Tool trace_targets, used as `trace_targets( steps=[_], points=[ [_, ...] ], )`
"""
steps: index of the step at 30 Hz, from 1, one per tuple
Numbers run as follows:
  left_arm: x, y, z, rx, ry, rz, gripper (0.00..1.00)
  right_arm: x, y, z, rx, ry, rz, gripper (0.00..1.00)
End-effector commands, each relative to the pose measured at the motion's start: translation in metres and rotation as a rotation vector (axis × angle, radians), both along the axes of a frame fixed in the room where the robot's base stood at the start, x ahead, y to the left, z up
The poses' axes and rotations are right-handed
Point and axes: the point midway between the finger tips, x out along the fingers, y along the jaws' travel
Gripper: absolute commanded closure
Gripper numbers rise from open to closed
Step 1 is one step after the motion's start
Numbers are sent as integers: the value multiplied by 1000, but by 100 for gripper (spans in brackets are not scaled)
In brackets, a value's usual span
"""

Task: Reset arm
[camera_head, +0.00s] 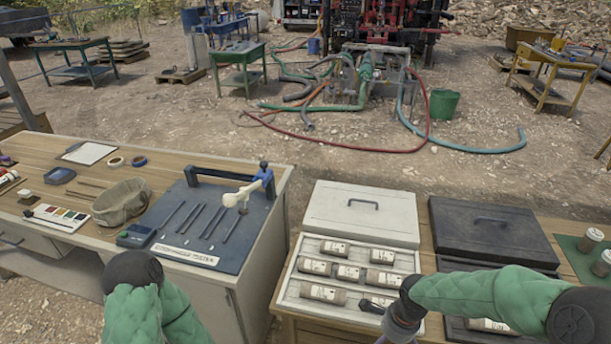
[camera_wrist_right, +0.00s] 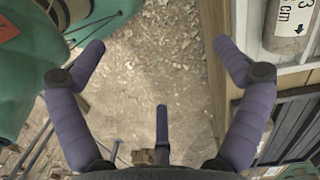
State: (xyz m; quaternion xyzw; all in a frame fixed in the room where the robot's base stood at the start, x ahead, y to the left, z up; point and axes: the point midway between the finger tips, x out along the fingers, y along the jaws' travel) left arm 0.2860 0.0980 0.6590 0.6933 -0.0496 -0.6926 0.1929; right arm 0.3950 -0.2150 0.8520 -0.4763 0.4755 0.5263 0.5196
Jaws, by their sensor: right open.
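My right arm (camera_head: 480,292) comes in from the right in the head view, in a green padded sleeve. Its dark wrist end hangs over the front right corner of the white sample tray, and the fingertips cannot be made out there. My left arm (camera_head: 160,312) shows only as a green sleeve and dark joint at the bottom left. My left gripper is out of view.
A white tray (camera_head: 287,291) holds several labelled core samples; one labelled cylinder (camera_wrist_right: 288,25) shows at the wrist view's upper right. A black case (camera_head: 490,230) stands right of it. The left workbench (camera_head: 165,172) holds a tool board (camera_head: 215,255). A gap separates the benches.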

Motion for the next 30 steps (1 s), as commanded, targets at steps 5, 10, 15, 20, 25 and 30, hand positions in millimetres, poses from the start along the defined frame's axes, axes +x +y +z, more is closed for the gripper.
trace_targets(
  steps=[5,10,15,20,25,30],
  points=[
    [0,0,0,0,0,0,2,-6,20,-26,60,-10,153,1],
    [0,0,0,0,0,0,2,-16,46,-61,138,-48,366,1],
    [0,0,0,0,0,0,2,-33,75,-101,208,-120,617,1],
    [0,0,0,0,0,0,2,-55,95,-134,240,-194,840,1],
    [0,0,0,0,0,0,2,-80,109,-165,236,-267,1066,1],
    [0,0,0,0,0,0,2,-100,115,-185,209,-312,1236,1]
  ],
)
